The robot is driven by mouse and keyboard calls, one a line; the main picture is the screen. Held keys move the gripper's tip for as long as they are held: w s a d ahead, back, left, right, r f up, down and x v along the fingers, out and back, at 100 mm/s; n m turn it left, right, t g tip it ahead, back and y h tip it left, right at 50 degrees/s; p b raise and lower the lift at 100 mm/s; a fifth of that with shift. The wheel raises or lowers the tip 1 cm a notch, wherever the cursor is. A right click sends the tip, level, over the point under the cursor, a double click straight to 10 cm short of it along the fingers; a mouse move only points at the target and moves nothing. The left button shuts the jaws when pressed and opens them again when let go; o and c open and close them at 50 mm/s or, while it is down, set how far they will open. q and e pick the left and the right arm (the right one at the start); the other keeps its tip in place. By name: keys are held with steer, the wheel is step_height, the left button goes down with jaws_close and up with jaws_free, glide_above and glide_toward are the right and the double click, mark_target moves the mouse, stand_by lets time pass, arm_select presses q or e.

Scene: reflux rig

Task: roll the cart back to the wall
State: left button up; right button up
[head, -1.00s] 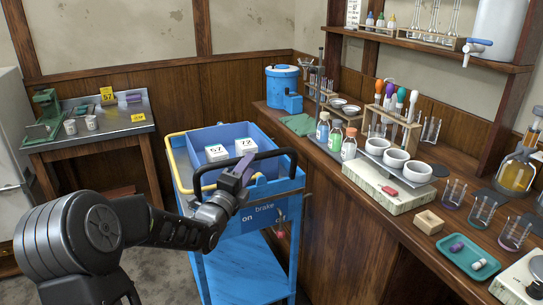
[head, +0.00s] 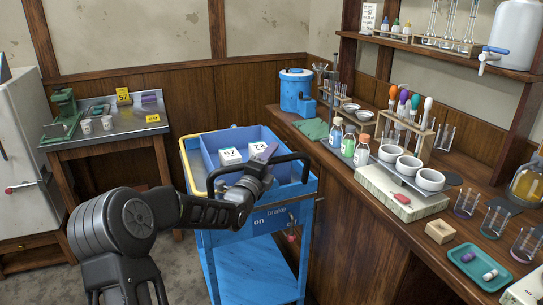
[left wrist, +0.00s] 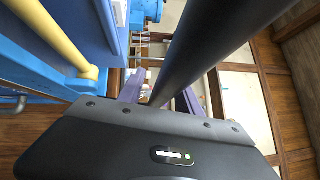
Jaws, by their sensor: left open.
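The blue cart (head: 253,252) stands between the wall bench and the long counter, with a blue tray top, a yellow rail (head: 188,166) on its left and a black push handle (head: 291,157) on the near side. Its front panel reads "on" and "brake", with a small red part (head: 292,238) at the right. My left gripper (head: 263,158) is at the handle, its purple fingers open. In the left wrist view the black bar (left wrist: 205,45) passes between the fingers; I cannot tell if they touch it. My right gripper is not in view.
Two white boxes marked 57 and 72 (head: 230,156) sit in the cart's tray. A metal-topped bench (head: 105,133) stands at the back wall (head: 190,105), left of the cart. The wooden counter (head: 350,195) with glassware runs close along the cart's right. A grey cabinet (head: 22,160) is at far left.

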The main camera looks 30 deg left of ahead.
arm_select(q)
steer(key=shift+w, duration=0.1)
steer(key=shift+c, duration=0.4)
jaws_close()
stand_by(1.0)
